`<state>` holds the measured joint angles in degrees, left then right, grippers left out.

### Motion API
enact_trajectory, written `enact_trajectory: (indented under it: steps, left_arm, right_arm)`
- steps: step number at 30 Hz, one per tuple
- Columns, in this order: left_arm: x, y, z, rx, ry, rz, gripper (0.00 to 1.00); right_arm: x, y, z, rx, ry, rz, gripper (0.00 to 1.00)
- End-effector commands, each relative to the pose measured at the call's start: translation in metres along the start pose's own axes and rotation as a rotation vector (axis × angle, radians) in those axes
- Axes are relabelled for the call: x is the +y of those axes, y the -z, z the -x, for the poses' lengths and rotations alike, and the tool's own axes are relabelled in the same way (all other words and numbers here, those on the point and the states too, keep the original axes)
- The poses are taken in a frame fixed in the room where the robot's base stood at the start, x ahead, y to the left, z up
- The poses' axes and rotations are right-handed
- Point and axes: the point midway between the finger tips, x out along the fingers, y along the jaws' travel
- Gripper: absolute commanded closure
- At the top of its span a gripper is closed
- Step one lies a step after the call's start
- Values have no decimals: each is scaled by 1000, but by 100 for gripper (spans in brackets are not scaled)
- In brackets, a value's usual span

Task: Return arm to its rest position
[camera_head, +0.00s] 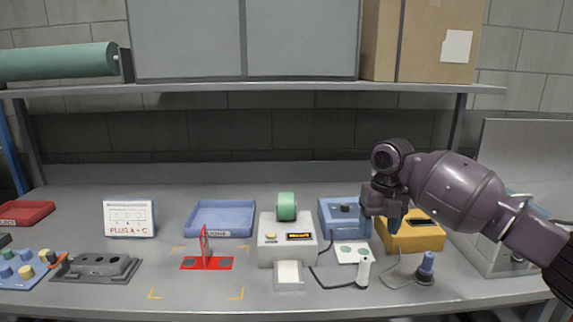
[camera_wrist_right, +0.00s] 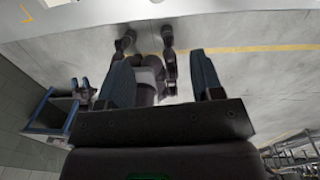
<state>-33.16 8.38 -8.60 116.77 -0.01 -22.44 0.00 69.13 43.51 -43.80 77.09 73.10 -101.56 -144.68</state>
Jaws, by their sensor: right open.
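My right arm (camera_head: 460,190) comes in from the right edge in the head view, raised above the right part of the bench. Its gripper (camera_head: 393,218) hangs in front of the blue box (camera_head: 340,216) and the yellow box (camera_head: 420,238), hiding parts of both. In the right wrist view the two fingers of this gripper (camera_wrist_right: 163,78) stand wide apart with nothing held between them. My left gripper is not in view.
The bench (camera_head: 130,205) carries a blue tray (camera_head: 220,218), a red stand (camera_head: 207,262), a grey-white device with a green roll (camera_head: 287,240), a grey fixture (camera_head: 97,267) and a sign (camera_head: 130,218). A shelf (camera_head: 250,88) runs above. A grey panel (camera_head: 510,150) stands at right.

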Motion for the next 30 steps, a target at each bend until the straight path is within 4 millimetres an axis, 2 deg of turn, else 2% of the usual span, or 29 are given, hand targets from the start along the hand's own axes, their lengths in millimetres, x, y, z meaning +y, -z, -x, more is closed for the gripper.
enact_trajectory:
  steps: [5, 10, 14, 18, 20, 26, 30]
  left_arm:
    - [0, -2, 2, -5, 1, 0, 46]
    - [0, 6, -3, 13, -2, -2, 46]
    - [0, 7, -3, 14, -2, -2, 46]
    - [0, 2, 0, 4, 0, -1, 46]
    - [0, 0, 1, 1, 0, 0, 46]
    - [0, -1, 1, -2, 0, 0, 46]
    - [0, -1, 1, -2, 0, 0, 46]
  right_arm:
    - [4, -11, 1, -63, -35, -245, 40]
    - [11, -31, 7, -198, -90, -503, 40]
    - [23, -49, 23, -337, -189, -703, 40]
    - [46, -66, 46, -470, -359, -889, 40]
    - [56, -70, 49, -506, -446, -966, 40]
    - [84, -72, 41, -541, -774, -1210, 40]
    - [99, -61, 21, -483, -1030, -1377, 40]
